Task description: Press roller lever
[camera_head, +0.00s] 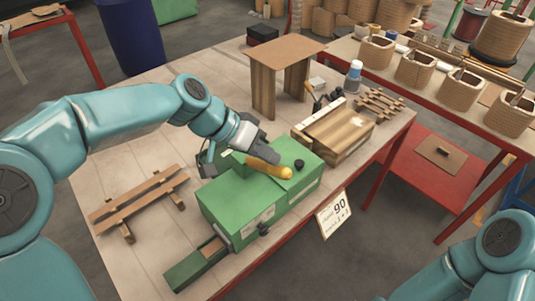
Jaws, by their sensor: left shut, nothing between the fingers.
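A green machine (240,205) sits on the table in the head view. A yellow-orange roller-shaped piece (270,168), which looks like the roller lever, lies across its top near a black knob (299,164). My left gripper (258,157) is shut with nothing between its fingers. Its fingertips are at the left end of the yellow piece; I cannot tell whether they touch it. The gripper and wrist hide part of the machine's back left. My right arm shows at the lower right, but its gripper is out of view.
A wooden slatted piece (138,204) lies left of the machine. A wooden block (335,134) and a brown stand (280,75) are behind it. A sign marked 90 (334,214) hangs at the table's front edge. Several coils stand on the right bench.

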